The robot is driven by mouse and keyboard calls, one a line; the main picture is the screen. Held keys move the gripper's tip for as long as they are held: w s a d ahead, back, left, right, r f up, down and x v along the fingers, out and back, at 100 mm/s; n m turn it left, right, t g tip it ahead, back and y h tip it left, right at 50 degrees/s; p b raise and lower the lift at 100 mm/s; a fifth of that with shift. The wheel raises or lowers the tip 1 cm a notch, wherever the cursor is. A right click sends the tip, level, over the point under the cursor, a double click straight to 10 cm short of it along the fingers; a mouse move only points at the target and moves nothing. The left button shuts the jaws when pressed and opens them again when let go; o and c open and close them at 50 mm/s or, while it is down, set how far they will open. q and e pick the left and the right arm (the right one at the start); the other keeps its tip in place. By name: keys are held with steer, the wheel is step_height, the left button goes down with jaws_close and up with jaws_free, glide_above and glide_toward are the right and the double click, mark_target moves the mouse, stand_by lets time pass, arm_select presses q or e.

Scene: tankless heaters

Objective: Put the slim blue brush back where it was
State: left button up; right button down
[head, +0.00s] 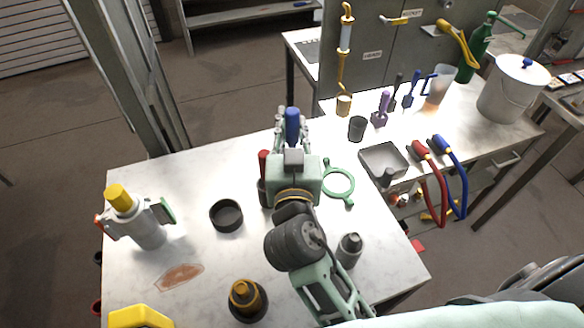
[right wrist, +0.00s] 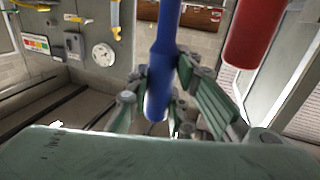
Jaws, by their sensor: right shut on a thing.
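My right gripper (head: 292,130) is shut on a slim blue handle (head: 292,124), which I take as the blue brush. It stands roughly upright between the fingers, above the table's far edge. In the right wrist view the blue brush (right wrist: 163,65) shows between the fingers (right wrist: 160,95); its bristles cannot be made out. A red handle (head: 263,158) rises from a dark holder (head: 262,190) just left of the gripper, mostly hidden by it. The red handle (right wrist: 255,30) shows close by in the right wrist view. My left gripper is out of view.
The table (head: 190,240) also holds a black ring-like dish (head: 226,215), a green ring (head: 338,184), a grey bottle (head: 349,249), a yellow-topped grey device (head: 140,221) and a dark jar (head: 247,298). A metal tray (head: 383,161) and dark cup (head: 357,128) stand on the right bench.

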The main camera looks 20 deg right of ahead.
steer(key=f, duration=0.4)
steer(key=s+f, duration=0.1)
steer(key=f, duration=0.2)
steer(key=shift+a+f, duration=0.1)
steer(key=shift+a, duration=0.05)
steer(key=shift+f, duration=0.5)
steer(key=shift+f+b, duration=0.2)
steer(key=shift+b, duration=0.1)
steer(key=c, duration=1.9)
jaws_free()
steer(key=shift+r, duration=0.1)
steer(key=shift+o, duration=0.3)
steer(key=shift+r+p, duration=0.2)
steer(key=shift+p, duration=0.15)
arm_select(q)
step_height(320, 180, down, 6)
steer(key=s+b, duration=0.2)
steer(key=b, duration=0.3)
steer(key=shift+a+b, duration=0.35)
steer(key=shift+b, duration=0.05)
arm_select(e)
steer(key=v, duration=1.2)
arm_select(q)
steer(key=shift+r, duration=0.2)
